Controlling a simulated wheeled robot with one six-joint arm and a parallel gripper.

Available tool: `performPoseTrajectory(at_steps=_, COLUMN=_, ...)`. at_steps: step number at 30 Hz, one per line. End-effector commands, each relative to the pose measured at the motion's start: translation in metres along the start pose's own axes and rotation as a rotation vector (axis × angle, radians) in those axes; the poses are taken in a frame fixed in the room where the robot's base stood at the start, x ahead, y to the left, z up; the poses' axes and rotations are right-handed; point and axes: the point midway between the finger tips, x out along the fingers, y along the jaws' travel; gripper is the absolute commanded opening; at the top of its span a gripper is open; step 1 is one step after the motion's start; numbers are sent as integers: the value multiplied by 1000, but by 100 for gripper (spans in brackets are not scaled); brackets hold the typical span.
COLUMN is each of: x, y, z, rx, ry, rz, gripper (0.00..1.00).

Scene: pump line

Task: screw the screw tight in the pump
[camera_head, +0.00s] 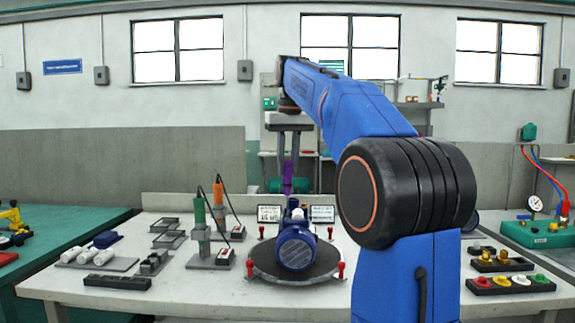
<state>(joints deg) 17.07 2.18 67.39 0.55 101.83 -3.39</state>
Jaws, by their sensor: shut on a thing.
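The blue pump (296,248) sits on a dark round plate (325,268) on the white table, with its round ribbed end facing me. My gripper (288,163) points straight down above and behind the pump. It is shut on a narrow purple thing (288,179), upright between the fingers and just above the pump's far part. I cannot tell whether the purple thing touches the pump. The screw cannot be made out at this size.
A green-handled driver (199,210) and an orange-handled driver (219,195) stand left of the pump. Red posts (338,269) surround the plate. Two small displays stand behind. Colored buttons (510,284) and a gauge station (541,228) are at right. White cylinders (104,256) lie left.

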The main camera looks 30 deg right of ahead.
Motion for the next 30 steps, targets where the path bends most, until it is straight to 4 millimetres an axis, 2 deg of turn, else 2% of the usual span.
performPoseTrajectory(at_steps=6, x=0, y=0, z=0, rx=-74, ry=0, rz=-12, gripper=0)
performPoseTrajectory(at_steps=18, x=0, y=0, z=0, rx=-405, ry=0, rz=-62, gripper=0)
performPoseTrajectory(at_steps=30, x=0, y=0, z=0, rx=-424, ry=0, rz=-64, gripper=0)
